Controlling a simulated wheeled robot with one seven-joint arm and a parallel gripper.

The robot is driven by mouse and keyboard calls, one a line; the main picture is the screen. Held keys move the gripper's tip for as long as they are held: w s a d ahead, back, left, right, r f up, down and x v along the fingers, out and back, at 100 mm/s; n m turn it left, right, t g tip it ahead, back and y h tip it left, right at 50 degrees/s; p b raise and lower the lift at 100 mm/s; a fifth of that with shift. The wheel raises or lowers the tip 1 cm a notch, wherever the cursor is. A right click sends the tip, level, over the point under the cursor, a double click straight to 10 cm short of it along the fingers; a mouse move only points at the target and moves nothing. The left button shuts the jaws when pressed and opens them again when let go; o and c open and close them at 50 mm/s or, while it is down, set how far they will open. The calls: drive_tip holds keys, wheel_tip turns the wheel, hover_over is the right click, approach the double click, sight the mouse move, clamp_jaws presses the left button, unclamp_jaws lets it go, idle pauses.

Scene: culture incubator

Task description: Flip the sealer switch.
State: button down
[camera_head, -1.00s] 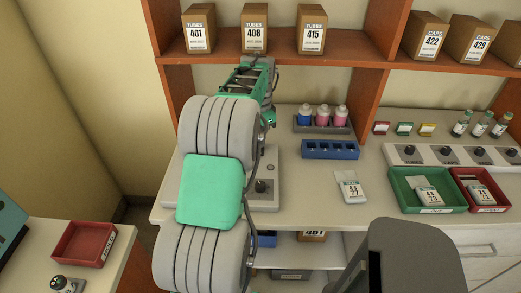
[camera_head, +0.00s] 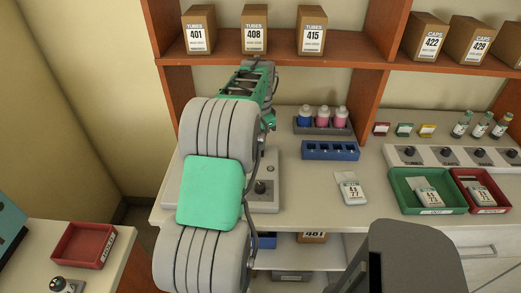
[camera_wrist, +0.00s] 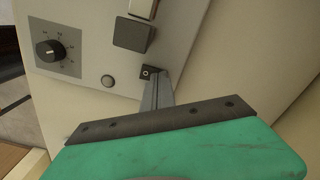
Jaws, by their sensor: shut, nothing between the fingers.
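The sealer (camera_head: 263,203) is a pale grey box on the bench, largely hidden behind my arm in the head view. My gripper (camera_wrist: 157,84) is shut and empty. Its fingertips are right at the lower edge of the switch; whether they touch it I cannot tell. My arm hides the gripper in the head view.
A dark block (camera_wrist: 132,34) sits on the panel above the switch. A blue rack (camera_head: 330,152), bottles and a white packet (camera_head: 350,189) stand right of the sealer. A shelf with boxes (camera_head: 255,30) is above.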

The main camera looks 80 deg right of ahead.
wheel_tip(320, 180, up, 7)
drive_tip(key=p, duration=0.4)
drive_tip(key=shift+f+p, duration=0.1)
drive_tip(key=shift+p, duration=0.25)
drive_tip(key=shift+f, duration=0.1)
